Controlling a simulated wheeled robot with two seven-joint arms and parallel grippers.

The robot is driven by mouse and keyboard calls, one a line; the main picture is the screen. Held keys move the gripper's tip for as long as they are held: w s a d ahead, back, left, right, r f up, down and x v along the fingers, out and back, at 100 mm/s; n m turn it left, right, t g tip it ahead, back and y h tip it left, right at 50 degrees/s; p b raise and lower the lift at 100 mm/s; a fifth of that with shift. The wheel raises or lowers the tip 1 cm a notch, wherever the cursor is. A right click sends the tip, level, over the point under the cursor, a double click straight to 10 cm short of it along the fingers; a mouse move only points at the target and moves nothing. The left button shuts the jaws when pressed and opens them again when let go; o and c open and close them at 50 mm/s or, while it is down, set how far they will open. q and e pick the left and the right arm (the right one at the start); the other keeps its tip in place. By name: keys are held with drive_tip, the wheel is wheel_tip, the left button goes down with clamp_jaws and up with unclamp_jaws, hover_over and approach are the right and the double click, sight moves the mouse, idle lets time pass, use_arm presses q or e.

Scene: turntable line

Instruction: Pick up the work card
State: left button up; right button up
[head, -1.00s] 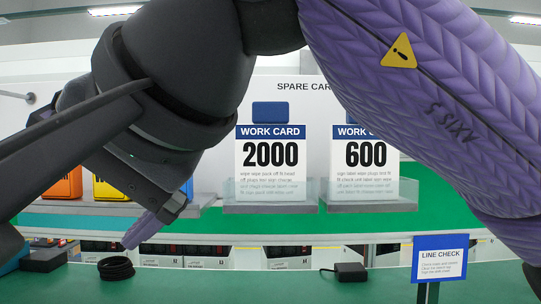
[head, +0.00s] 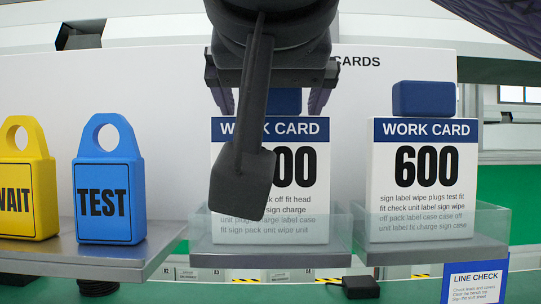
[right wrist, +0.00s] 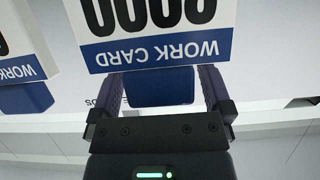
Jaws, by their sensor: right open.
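My right gripper (head: 272,102) is open and points down over a white work card (head: 315,205) with a blue header. Its fingers stand on either side of the card's blue top block (head: 287,103), with the block between them. The right wrist view shows the same blue block (right wrist: 160,88) between the spread fingers (right wrist: 161,76), with a gap at each side. Part of the card's number is hidden behind a dark part of my arm; "00" shows. The card stands upright in a clear-fronted holder (head: 342,232). My left gripper is not in view.
A second work card, marked 600 (head: 425,215), stands in its own holder to the right. A blue TEST tag (head: 108,170) and a yellow WAIT tag (head: 35,165) stand on a grey shelf (head: 150,255) at left. A LINE CHECK sign (head: 475,283) is at lower right.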

drive_tip(key=shift+w+f, duration=0.2)
drive_tip(key=shift+w, duration=0.1)
drive_tip(key=shift+s, duration=0.25)
drive_tip(key=shift+w, duration=0.2)
drive_tip(key=c, duration=0.7)
drive_tip(key=shift+s, duration=0.1)
clamp_jaws()
drive_tip(key=shift+r, duration=0.1)
